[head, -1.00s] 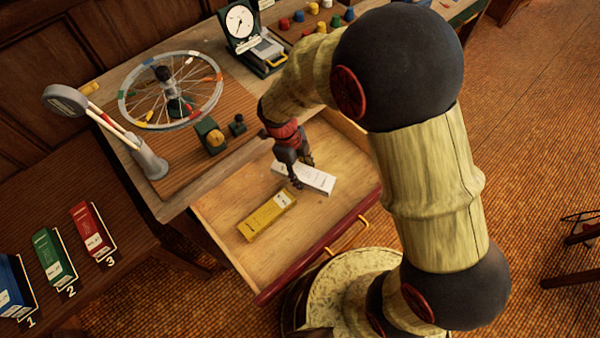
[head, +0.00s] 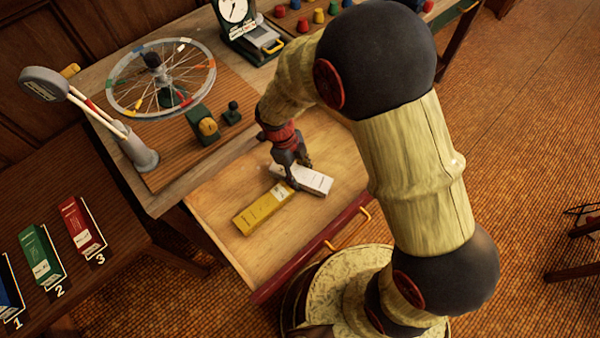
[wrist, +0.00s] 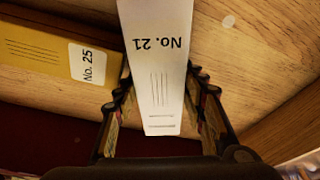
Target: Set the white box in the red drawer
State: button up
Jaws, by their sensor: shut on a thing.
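The white box (head: 312,180) is in the open red-fronted drawer (head: 225,195), at its right part. In the wrist view the white box (wrist: 158,80) bears "No. 21" and stands between the two fingers. My gripper (head: 292,180) reaches down into the drawer and is shut on the white box; it also shows in the wrist view (wrist: 160,118). The fingers hide part of the box in the head view. I cannot tell whether the box touches the drawer floor.
A yellow box (head: 262,208), marked "No. 25" in the wrist view, lies in the drawer just left of the white box. A spoked wheel (head: 162,78) and a dial instrument (head: 236,14) stand on the desk. Green (head: 40,256) and red (head: 80,226) boxes stand at left.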

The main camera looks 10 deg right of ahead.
aim_at(298, 173)
jog(key=shift+f+b, duration=0.4)
jog(key=shift+f, duration=0.2)
dwell(0.4)
jog(key=shift+s+f, duration=0.1)
jog(key=shift+s+d+f+b, duration=0.15)
jog(key=shift+s+f+b, duration=0.15)
jog(key=shift+f, duration=0.15)
jog(key=o, duration=1.6)
jog(key=shift+w+f, duration=0.1)
jog(key=shift+w, duration=0.05)
jog(key=shift+w+r, duration=0.15)
jog(key=shift+r, duration=0.1)
jog(key=shift+w+a+r, duration=0.1)
jog(key=shift+a+r, duration=0.05)
jog(key=shift+a, duration=0.05)
jog(key=shift+v, duration=3.85)
